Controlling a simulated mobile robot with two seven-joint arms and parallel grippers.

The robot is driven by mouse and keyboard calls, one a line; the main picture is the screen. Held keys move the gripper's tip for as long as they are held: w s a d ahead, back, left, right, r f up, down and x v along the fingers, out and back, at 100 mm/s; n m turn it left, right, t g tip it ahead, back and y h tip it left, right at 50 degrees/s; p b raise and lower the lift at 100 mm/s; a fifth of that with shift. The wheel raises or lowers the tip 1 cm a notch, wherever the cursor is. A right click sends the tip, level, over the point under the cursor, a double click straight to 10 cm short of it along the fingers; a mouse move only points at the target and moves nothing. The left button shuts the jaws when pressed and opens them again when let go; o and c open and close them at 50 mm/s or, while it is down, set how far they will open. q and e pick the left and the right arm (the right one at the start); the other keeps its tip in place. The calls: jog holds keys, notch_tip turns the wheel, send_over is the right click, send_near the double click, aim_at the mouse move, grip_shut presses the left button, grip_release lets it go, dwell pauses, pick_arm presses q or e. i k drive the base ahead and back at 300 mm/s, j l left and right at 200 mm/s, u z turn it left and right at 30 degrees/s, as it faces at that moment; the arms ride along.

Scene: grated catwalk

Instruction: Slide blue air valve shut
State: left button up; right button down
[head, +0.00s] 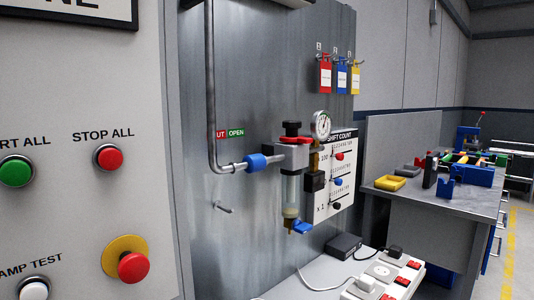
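The blue air valve (257,162) is a short blue sleeve on a horizontal grey metal pipe (228,169), fixed in front of a grey steel panel. Above it is a label with a red part reading "UT", its left end hidden by the vertical pipe, and a green part reading "OPEN" (236,133). The sleeve sits right of the red part, below and slightly right of the green part, close to the regulator body (291,153). Neither of my grippers is in view.
The regulator carries a gauge (321,125) and a small blue piece (302,228) at its bottom. A peg (224,208) sticks out below the pipe. A button panel (85,170) stands close at left. A power strip (385,280) lies at lower right.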

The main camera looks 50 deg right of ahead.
aim_at(257, 162)
jog(key=z, duration=1.55)
